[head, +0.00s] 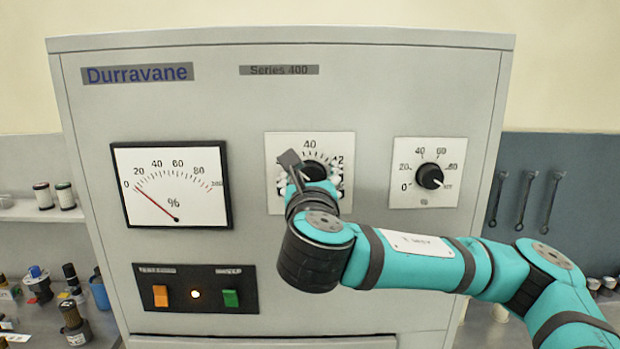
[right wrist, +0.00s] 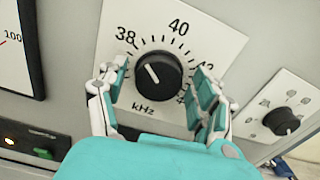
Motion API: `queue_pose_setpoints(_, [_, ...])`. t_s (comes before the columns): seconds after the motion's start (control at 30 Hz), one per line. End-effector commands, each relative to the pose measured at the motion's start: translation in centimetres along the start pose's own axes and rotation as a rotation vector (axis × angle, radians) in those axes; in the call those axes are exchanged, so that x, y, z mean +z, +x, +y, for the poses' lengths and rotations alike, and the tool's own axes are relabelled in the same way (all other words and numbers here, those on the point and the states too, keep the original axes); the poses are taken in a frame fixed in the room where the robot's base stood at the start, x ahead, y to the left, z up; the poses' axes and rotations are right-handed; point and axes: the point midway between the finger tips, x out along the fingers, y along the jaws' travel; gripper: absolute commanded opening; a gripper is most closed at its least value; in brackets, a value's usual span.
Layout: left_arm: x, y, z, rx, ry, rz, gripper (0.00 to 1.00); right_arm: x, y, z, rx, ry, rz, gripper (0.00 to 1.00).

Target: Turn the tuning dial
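The tuning dial (head: 315,169) is a round black knob on a white square plate in the middle of the cabinet front, partly hidden by my right gripper. In the right wrist view the knob (right wrist: 158,72) shows whole, with a kHz label and 38 and 40 on its scale. Its white pointer line tilts to the upper left, roughly toward 38. My right gripper (right wrist: 162,88) is open, one finger on each side of the knob. A gap shows on both sides of the knob; I cannot tell its depth. My left gripper is not in view.
A percent meter (head: 171,185) has its red needle near the low end. A second black knob (head: 429,176) sits on the right plate. Below the meter, a black panel (head: 196,289) holds an orange switch, a lit lamp and a green switch. Wrenches (head: 525,201) hang at the right.

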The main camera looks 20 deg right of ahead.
Motion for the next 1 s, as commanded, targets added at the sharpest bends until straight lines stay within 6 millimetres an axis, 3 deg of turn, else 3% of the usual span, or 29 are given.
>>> queue_pose_setpoints(0.07, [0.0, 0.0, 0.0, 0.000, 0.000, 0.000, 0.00, 0.0, 0.0, 0.0, 0.000, 0.000, 0.000, 0.54])
queue_pose_setpoints(0.37, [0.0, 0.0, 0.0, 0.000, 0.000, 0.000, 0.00, 0.0, 0.0, 0.0, 0.000, 0.000, 0.000, 0.15])
queue_pose_setpoints(0.67, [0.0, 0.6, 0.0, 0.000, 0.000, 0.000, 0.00, -0.1, 0.0, 0.0, 0.000, 0.041, 0.000, 0.15])
queue_pose_setpoints(1.0, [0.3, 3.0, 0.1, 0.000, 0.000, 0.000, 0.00, -0.5, 0.0, -0.1, 0.001, 0.265, 0.000, 0.15])
